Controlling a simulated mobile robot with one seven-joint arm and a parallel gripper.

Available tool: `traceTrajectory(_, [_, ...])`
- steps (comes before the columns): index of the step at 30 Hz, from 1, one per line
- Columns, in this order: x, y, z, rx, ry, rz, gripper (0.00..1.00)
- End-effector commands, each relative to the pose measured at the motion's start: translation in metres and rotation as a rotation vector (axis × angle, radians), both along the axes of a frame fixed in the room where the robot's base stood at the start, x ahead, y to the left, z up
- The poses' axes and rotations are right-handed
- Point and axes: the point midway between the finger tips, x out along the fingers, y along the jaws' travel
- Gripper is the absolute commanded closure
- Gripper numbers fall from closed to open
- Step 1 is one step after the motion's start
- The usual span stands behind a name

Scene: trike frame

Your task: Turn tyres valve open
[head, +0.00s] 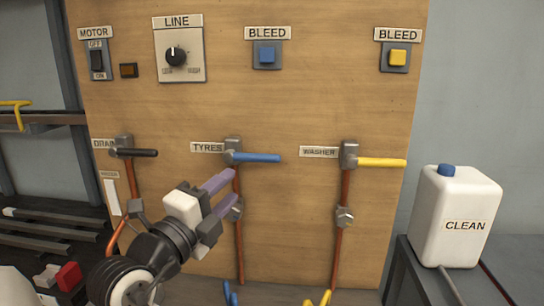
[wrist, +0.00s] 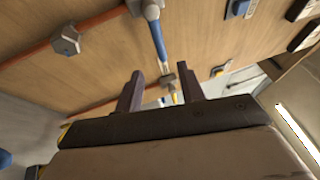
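The tyres valve has a blue lever (head: 256,158) that points right, level, from a grey body (head: 233,150) on a copper pipe. The TYRES label (head: 206,147) is just left of it. In the wrist view the blue lever (wrist: 159,42) hangs at the top, beyond the fingers. My gripper (head: 227,199) is below the lever in the head view. Its two purple fingers are apart with nothing held between them, and they also show in the wrist view (wrist: 160,83). The gripper appears apart from the lever. My gripper covers part of the pipe below.
The drain valve's black lever (head: 135,153) is to the left and the washer valve's yellow lever (head: 381,162) to the right. Switches, a dial (head: 176,57) and bleed buttons line the wooden panel (head: 300,105) above. A white CLEAN jug (head: 453,212) stands at right.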

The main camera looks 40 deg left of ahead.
Motion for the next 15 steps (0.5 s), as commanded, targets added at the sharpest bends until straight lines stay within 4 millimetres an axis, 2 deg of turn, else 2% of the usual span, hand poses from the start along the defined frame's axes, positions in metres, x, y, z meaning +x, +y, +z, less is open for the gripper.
traceTrajectory(9, [0.065, 0.009, 0.016, -0.006, 0.001, -0.004, 0.61])
traceTrajectory(15, [0.100, 0.014, 0.022, -0.004, 0.000, -0.001, 0.61])
